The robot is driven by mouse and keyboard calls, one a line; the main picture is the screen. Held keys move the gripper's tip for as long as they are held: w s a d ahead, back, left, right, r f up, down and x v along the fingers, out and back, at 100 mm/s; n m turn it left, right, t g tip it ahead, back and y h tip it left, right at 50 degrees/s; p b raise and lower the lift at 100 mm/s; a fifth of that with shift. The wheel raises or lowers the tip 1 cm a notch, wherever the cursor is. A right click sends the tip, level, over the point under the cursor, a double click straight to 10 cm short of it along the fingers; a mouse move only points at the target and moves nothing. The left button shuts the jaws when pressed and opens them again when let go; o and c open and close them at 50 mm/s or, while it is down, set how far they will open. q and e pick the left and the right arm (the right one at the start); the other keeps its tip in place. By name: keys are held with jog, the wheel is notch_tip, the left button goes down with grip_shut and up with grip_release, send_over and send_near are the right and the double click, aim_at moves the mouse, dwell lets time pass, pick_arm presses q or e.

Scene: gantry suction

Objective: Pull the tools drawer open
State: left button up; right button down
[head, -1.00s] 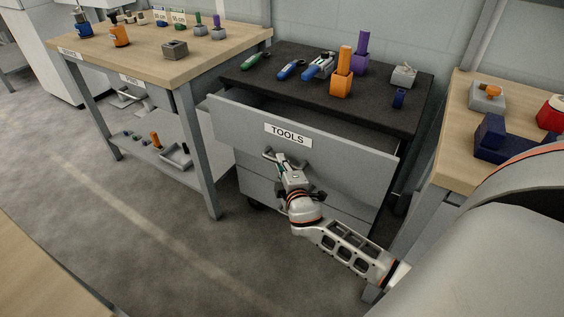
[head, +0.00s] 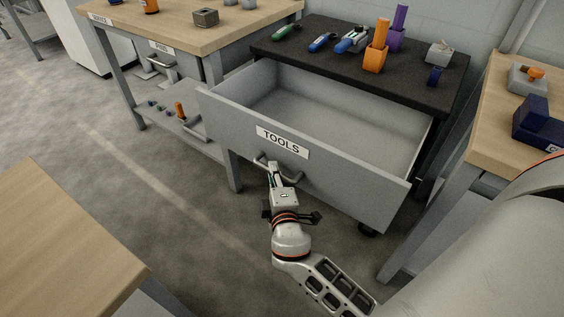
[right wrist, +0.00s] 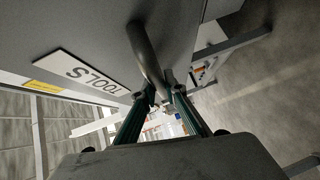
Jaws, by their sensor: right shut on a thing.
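The tools drawer (head: 330,165) is grey, with a white "TOOLS" label (head: 283,142) on its front. It stands pulled well out of the black-topped cabinet (head: 400,75), and its visible inside looks empty. Its bar handle (head: 286,172) sits below the label. My right gripper (head: 273,168) is shut on the handle. In the right wrist view the handle (right wrist: 147,55) runs down between the fingertips of the right gripper (right wrist: 165,93). My left gripper is not in view.
Wooden benches flank the cabinet left (head: 170,38) and right (head: 490,125). A wooden tabletop (head: 65,240) is at lower left. Floor is clear between.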

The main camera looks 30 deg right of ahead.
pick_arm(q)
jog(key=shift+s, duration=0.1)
pick_arm(e)
jog(key=shift+s+a, duration=0.25)
jog(key=shift+a, duration=0.25)
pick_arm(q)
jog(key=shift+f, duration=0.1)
pick_arm(e)
jog(key=c, duration=2)
grip_release()
jog(key=shift+c, duration=0.2)
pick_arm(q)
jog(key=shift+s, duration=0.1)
pick_arm(e)
jog(key=v, duration=1.2)
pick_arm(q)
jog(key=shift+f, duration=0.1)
